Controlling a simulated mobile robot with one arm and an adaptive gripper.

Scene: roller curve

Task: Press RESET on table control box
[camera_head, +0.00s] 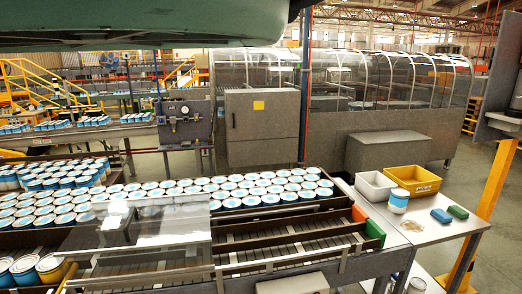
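No button labelled RESET is readable in this view. A pale box (293,284) at the bottom edge, in front of the conveyor, is cut off by the frame. A grey panel or box (503,124) by the yellow post at the right edge is only partly visible. My gripper is not in view.
The side table holds a white bin (374,188), a yellow bin (413,181), a can (398,201) and blue and green blocks. A yellow post (489,209) stands right; open floor lies beyond.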

